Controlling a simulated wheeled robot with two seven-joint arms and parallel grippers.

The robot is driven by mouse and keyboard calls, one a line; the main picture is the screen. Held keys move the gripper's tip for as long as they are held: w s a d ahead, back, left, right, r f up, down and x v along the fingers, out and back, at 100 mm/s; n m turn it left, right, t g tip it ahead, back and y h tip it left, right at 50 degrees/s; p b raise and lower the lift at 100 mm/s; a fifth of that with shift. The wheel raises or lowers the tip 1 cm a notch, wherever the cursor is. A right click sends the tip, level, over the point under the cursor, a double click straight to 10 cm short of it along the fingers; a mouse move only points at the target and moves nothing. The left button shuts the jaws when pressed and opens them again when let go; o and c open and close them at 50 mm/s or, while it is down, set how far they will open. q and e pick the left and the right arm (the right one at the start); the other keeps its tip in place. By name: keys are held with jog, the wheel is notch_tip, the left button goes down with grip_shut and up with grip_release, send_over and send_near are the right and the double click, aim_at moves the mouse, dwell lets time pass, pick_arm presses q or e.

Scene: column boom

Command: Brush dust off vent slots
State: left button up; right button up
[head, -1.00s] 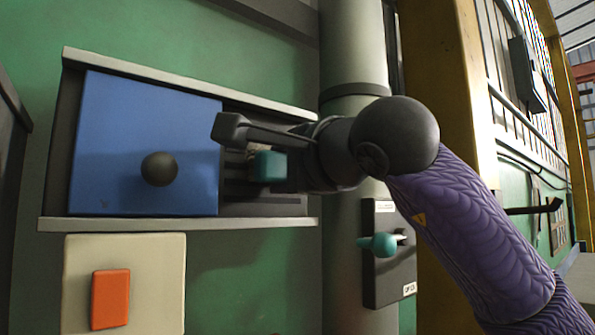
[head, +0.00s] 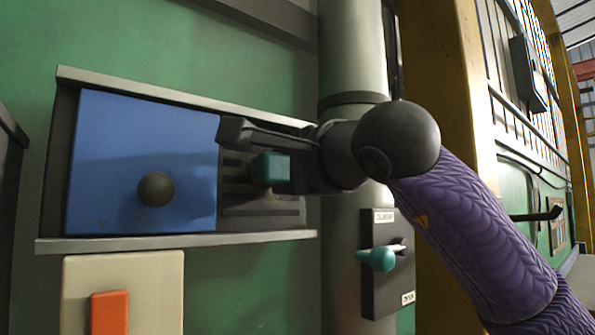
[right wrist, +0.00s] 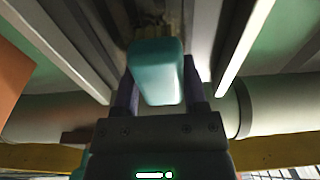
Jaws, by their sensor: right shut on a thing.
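The vent slots (head: 235,195) are dark horizontal slats in a recess between two rails, at the right of a blue sliding panel (head: 125,165) with a black knob. My right gripper (head: 265,150) is in front of the slots, shut on a teal brush handle (head: 271,168). In the right wrist view the teal handle (right wrist: 158,75) sits between the two fingers, with pale bristles (right wrist: 150,28) beyond it toward the slots. Whether the bristles touch the slats I cannot tell. Dust cannot be made out. My left gripper is not in view.
A beige plate with an orange button (head: 109,313) is below the panel. A dark switch box with a teal lever (head: 377,258) is below my right wrist. A thick grey pipe (head: 352,60) stands behind the wrist. Green wall is bare above the rail.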

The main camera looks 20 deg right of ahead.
jog(key=shift+s+a, duration=0.2)
jog(key=shift+a, duration=0.35)
jog(key=shift+s+a, duration=0.15)
jog(key=shift+a, duration=0.35)
jog(key=shift+w+d+p, duration=0.15)
jog(key=shift+w+d, duration=0.1)
jog(key=shift+d, duration=0.5)
jog(key=shift+w+d+p, duration=0.15)
jog(key=shift+w+d, duration=0.15)
jog(key=shift+d, duration=0.4)
jog(key=shift+w+d+p, duration=0.15)
jog(key=shift+w+d, duration=0.1)
jog(key=shift+d, duration=0.5)
jog(key=a, duration=0.1)
jog(key=s+a, duration=0.1)
jog(key=a, duration=0.1)
jog(key=a+b, duration=0.1)
jog(key=shift+s+a, duration=0.25)
jog(key=shift+s, duration=0.1)
jog(key=shift+w+d+f, duration=0.25)
jog(key=shift+w+d, duration=0.05)
jog(key=shift+d, duration=0.45)
jog(key=shift+w+d+f, duration=0.25)
jog(key=shift+d+f, duration=0.05)
jog(key=shift+d, duration=0.45)
jog(key=shift+w+d+f, duration=0.25)
jog(key=shift+w+d, duration=0.05)
jog(key=shift+d, duration=0.45)
